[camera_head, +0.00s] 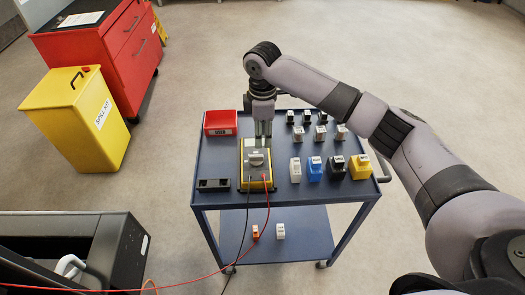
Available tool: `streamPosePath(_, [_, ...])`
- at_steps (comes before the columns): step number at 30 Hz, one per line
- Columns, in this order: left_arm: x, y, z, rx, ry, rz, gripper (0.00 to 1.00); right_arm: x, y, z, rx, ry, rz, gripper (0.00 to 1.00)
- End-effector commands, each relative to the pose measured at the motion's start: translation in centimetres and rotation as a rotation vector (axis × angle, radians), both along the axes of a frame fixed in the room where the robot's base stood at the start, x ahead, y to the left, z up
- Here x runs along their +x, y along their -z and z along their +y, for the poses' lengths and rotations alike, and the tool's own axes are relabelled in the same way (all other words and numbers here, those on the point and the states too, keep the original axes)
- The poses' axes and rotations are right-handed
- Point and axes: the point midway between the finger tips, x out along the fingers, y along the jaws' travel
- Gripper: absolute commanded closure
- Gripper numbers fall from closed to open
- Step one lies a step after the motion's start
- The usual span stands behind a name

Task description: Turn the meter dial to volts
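The meter (246,177) is a yellow-edged box with a grey face, lying on the blue cart's top. Its dial (257,158) is a pale knob on the face; the setting it points to is too small to read. A red lead and a black lead run from its front edge. My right gripper (263,133) points down just above the meter's far end, behind the dial in the picture. Whether its fingertips touch the meter is unclear, and its finger gap is too small to judge. My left gripper is not in view.
The blue cart (205,185) also carries a red bin (220,122), a black holder (213,185) and several small coloured blocks on the right. The red lead (210,272) trails down to the left. A yellow bin (75,120) and red cabinet (110,55) stand left.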

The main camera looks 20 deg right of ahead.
Motion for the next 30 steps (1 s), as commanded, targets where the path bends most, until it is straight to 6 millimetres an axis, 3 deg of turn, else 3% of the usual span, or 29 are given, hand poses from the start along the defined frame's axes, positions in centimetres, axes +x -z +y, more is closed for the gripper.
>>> streamPosePath(6, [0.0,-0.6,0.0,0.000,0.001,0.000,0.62,-0.1,4.6,0.0,0.000,0.001,0.003,0.68])
streamPosePath(12, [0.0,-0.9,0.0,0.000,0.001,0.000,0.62,0.0,7.3,0.0,0.000,0.001,0.002,0.68])
streamPosePath(25, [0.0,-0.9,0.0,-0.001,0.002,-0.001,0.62,0.0,8.4,0.0,0.000,0.001,-0.001,0.68])
streamPosePath(30, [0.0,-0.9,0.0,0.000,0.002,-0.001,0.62,0.0,8.3,0.0,0.001,0.001,-0.001,0.80])
